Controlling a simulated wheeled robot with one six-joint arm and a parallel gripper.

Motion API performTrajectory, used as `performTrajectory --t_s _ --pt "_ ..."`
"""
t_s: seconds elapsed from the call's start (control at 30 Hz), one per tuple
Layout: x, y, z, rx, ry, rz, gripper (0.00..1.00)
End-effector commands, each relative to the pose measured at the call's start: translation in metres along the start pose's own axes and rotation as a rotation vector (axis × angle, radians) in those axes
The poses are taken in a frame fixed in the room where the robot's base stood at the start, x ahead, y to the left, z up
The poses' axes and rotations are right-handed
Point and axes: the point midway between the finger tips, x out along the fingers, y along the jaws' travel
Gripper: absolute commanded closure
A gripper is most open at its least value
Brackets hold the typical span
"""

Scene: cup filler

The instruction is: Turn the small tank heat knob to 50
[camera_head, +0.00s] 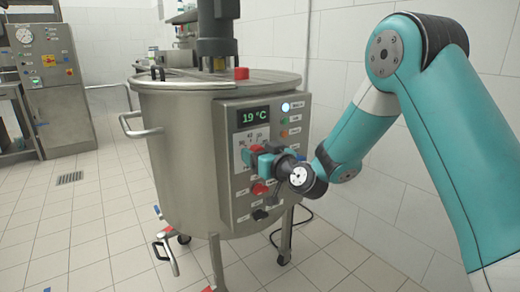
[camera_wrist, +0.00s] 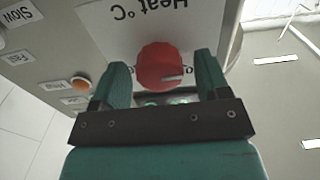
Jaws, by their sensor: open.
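The small tank (camera_head: 178,130) is a round steel vessel with a control panel (camera_head: 246,208) on its front, and its green display (camera_head: 253,116) reads 19 °C. The heat knob (camera_wrist: 160,62) is red with a white pointer line, under an upside-down "Heat °C" label (camera_wrist: 150,12) in the wrist view. The line points to the right in that view. My gripper (camera_wrist: 162,72) is open, with one teal finger on each side of the knob. I cannot tell whether they touch it. In the head view my gripper (camera_head: 258,158) covers much of the dial.
A second red knob (camera_head: 260,188) sits just below my gripper on the panel. An orange button (camera_wrist: 81,83) and labels "Slow" and "Fast" show in the wrist view. A tiled wall is close on the right.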

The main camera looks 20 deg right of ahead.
Motion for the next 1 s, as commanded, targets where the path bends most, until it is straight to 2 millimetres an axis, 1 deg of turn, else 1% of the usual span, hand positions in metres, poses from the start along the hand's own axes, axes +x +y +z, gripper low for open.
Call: performTrajectory --t_s 0.17,0.27,0.3,0.4,0.73,0.87,1.0 --pt "-0.0001 0.0001 0.0003 0.000 0.000 0.000 0.31" --pt "-0.0002 0.0001 0.0002 0.000 0.000 0.000 0.52" --pt "-0.0003 0.0002 0.0002 0.000 0.000 0.000 0.61" --pt "-0.0004 0.0003 0.0001 0.000 0.000 0.000 0.80" --pt "-0.0005 0.0007 -0.0001 0.038 0.000 0.001 0.80" --pt "-0.0005 0.0011 -0.0002 0.100 0.000 0.001 0.80" --pt "-0.0005 0.0015 -0.0003 0.201 0.000 0.001 0.80"
